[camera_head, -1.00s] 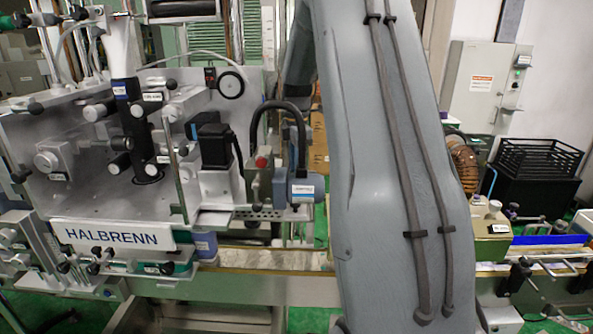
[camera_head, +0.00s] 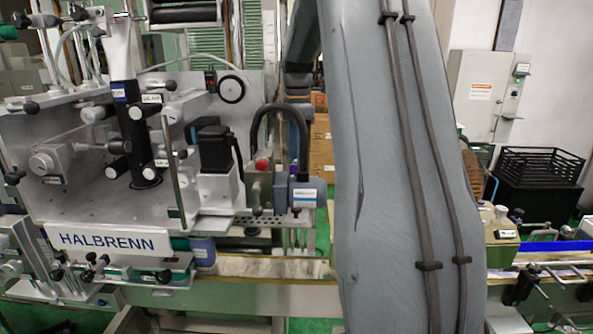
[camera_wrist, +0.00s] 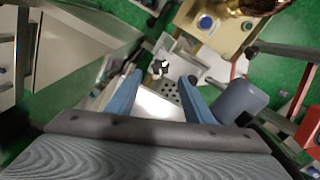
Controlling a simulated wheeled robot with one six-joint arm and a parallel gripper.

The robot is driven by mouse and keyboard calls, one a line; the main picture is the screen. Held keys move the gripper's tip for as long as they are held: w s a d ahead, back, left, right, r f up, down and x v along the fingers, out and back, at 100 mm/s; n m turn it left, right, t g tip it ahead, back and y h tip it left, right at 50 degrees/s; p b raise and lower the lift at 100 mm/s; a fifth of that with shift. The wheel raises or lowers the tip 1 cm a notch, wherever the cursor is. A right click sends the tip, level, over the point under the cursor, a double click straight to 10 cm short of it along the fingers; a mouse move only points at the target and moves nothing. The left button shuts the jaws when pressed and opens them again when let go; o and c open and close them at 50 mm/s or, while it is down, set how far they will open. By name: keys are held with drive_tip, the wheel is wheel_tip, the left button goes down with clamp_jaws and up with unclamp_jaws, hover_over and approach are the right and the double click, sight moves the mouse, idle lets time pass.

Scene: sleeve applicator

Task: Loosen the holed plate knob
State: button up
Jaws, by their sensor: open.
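In the wrist view my gripper (camera_wrist: 160,97) is open, its two blue fingers apart with nothing between the tips. Beyond the fingertips is a pale plate with several dark holes (camera_wrist: 169,91). A small black-and-white knob (camera_wrist: 160,68) shows just past the plate, roughly in line with the gap between the fingers; the fingers do not appear to touch it.
The grey-blue cylinder (camera_wrist: 238,101) is close beside my right finger in the wrist view. A large pale panel (camera_wrist: 75,55) is at the left. The HALBRENN machine (camera_head: 107,240) fills the head view's left side. A black crate (camera_head: 538,182) stands at the right.

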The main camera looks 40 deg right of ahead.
drive_tip(key=shift+r, duration=0.55)
drive_tip(key=f+m+t+b, duration=0.1)
drive_tip(key=f+m, duration=0.1)
drive_tip(key=m, duration=0.1)
drive_tip(key=f+m+t+y+b, duration=0.1)
drive_tip(key=f+m, duration=0.2)
drive_tip(key=m, duration=0.1)
drive_tip(key=f+m+t+b, duration=0.1)
drive_tip(key=f+m+t, duration=0.1)
drive_tip(key=f+m, duration=0.1)
drive_tip(key=shift+s+d+y, duration=0.15)
drive_tip(key=shift+s+y, duration=0.25)
